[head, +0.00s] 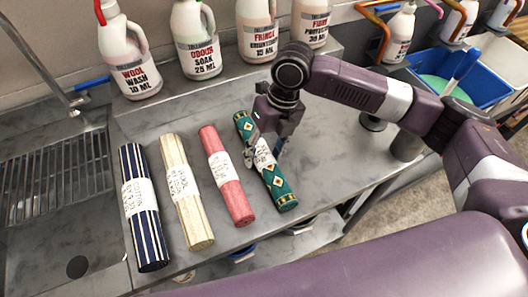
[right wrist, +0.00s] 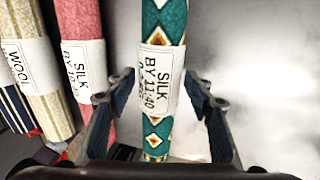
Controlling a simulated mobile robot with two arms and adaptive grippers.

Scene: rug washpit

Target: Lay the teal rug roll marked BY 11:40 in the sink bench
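The teal rug roll (head: 284,194) with gold diamonds lies on the grey counter, rightmost in a row of rolls. Its white label reads SILK BY 11:40 in the right wrist view (right wrist: 163,88). My right gripper (head: 266,150) is over the roll's middle, its fingers on either side of the label. In the right wrist view the fingers (right wrist: 158,95) stand open, with a clear gap at the right finger. The sink bench (head: 42,262) is at the left, with a ribbed drainer, a drain hole and a tap. My left gripper is not in view.
A pink roll (head: 226,178), a cream roll (head: 188,196) and a navy striped roll (head: 144,215) lie between the teal roll and the sink. Several bottles, including a wool wash bottle (head: 127,55), line the back. A blue tub (head: 483,88) is at upper right.

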